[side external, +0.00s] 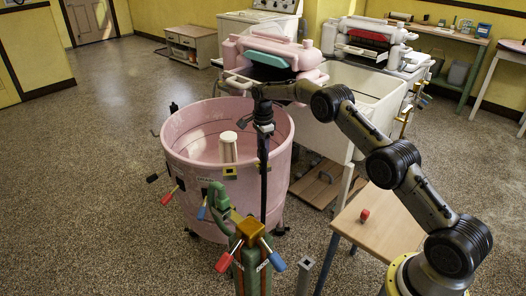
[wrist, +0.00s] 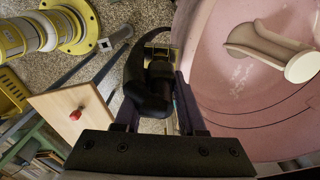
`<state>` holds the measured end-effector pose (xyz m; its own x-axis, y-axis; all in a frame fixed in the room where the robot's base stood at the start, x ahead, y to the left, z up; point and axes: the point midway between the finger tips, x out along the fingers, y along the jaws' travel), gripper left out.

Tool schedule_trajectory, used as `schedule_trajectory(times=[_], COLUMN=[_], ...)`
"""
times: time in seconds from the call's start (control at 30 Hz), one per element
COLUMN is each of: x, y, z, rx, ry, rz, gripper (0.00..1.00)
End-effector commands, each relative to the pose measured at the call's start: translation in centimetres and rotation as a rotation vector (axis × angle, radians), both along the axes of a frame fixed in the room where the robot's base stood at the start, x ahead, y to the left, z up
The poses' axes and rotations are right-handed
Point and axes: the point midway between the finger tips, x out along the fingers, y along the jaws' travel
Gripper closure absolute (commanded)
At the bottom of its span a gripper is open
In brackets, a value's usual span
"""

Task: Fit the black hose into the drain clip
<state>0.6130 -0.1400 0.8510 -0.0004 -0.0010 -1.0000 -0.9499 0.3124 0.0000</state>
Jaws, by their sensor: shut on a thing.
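My gripper (side external: 264,126) is above the near rim of the pink washer tub (side external: 185,145). It is shut on the black hose (side external: 264,185), which hangs down along the tub's outer side. In the wrist view the hose (wrist: 150,85) sits between the fingers and curves away toward the floor. A small yellow square piece (side external: 230,171) on the tub's near side, left of the hose, may be the drain clip. A yellow frame (wrist: 158,37) shows partly behind the hose in the wrist view; I cannot tell if it is the same piece. The hose appears apart from the yellow square piece.
A pale agitator (side external: 228,147) stands in the tub. A green stand with red and blue handles (side external: 247,232) is in front. A wooden table (side external: 385,222) with a red knob (side external: 364,215) is at right. A pink wringer (side external: 270,48) and sink (side external: 375,90) stand behind.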

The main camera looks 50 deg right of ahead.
Motion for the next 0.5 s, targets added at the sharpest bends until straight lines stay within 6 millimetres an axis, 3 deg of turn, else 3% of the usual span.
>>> schedule_trajectory(times=[0.5], x=[0.04], y=[-0.01], z=[-0.33], rx=[0.0], ry=[-0.001], rz=[0.0], gripper=[1.0])
